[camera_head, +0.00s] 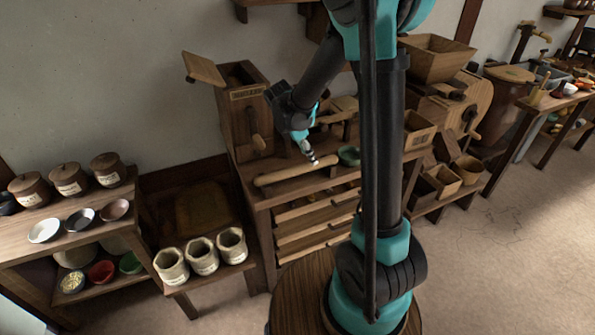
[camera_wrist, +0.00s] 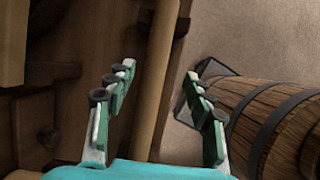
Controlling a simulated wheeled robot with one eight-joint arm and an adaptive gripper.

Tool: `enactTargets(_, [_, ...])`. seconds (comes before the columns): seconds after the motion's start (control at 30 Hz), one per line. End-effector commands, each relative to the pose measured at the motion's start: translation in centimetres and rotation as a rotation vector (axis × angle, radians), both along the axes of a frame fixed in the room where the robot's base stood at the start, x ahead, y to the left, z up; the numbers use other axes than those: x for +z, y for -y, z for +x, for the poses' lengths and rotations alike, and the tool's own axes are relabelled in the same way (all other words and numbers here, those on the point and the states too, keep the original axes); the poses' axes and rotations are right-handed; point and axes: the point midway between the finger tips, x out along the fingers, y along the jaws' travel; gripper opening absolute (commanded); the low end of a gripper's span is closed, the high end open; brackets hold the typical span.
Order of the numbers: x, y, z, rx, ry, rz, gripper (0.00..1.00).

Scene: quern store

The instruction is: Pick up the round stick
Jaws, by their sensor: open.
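The round stick (camera_head: 285,173) is a light wooden rod lying along the front of the top of a drawer cabinet (camera_head: 262,190). In the wrist view the stick (camera_wrist: 155,80) runs almost upright through the picture, between my fingers as seen from there. My gripper (camera_head: 312,160) is above the cabinet top, near the right part of the stick. In the wrist view my gripper (camera_wrist: 160,76) is open, with one finger on each side of the stick and nothing held. The height gap between the fingertips and the stick is hard to tell.
A wooden box mill (camera_head: 242,105) stands behind the stick, and a small green bowl (camera_head: 349,156) sits to its right. A hooped barrel (camera_wrist: 275,115) shows at the right of the wrist view. Pale sacks (camera_head: 202,257) stand on a low bench at the left.

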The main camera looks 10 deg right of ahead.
Motion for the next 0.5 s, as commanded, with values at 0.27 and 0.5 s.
enactTargets(0.27, [-2.5,0.7,0.7,-0.001,0.0,0.0,0.53])
enactTargets(0.5, [-4.8,1.5,1.1,-0.001,0.0,0.0,0.53])
